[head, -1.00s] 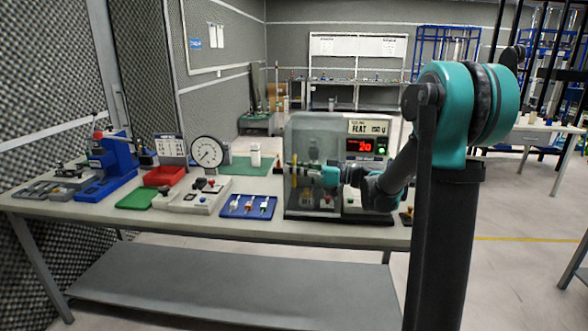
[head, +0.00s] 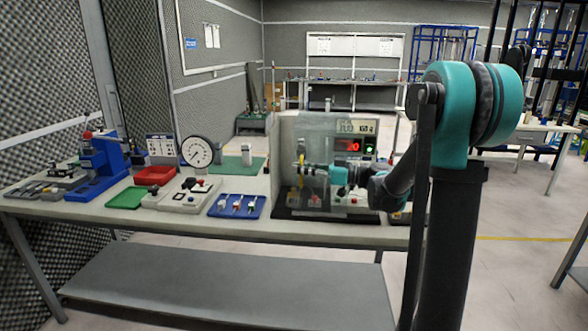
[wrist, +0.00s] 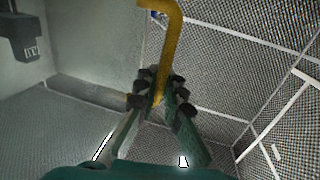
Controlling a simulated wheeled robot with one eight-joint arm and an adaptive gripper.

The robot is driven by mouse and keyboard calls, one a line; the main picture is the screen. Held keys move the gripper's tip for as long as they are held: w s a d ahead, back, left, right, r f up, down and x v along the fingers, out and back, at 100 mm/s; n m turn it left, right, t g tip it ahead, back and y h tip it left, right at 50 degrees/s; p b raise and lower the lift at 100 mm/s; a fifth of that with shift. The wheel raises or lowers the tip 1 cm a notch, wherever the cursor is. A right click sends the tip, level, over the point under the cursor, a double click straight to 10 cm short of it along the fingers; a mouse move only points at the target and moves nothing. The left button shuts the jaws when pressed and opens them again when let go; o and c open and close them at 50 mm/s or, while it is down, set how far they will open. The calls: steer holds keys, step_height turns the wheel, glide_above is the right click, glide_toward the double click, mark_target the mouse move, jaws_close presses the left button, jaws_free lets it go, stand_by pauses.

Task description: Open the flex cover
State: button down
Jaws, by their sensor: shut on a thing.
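The flex cover (head: 318,130) is a clear panel on the front of the tester (head: 286,137) in the head view. It stands at an angle to the tester, with the tester's left front part uncovered. Its yellow handle (head: 301,160) is at the panel's left edge. My gripper (head: 303,170) is shut on this handle. In the wrist view the bent yellow handle (wrist: 170,45) rises from between the fingers of my gripper (wrist: 158,92). My arm reaches in from the right and hides part of the tester's lower right.
The tester stands on a long table (head: 180,221). To its left are a blue tray (head: 222,212) with several small parts, a dial gauge (head: 197,152), a red bin (head: 154,175), a green mat (head: 125,198) and a blue press (head: 98,160). Open floor lies in front.

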steer(key=w+v, duration=0.2)
steer(key=v, duration=0.9)
steer(key=shift+d, duration=0.4)
steer(key=c, duration=1.9)
jaws_free()
steer(key=v, duration=1.2)
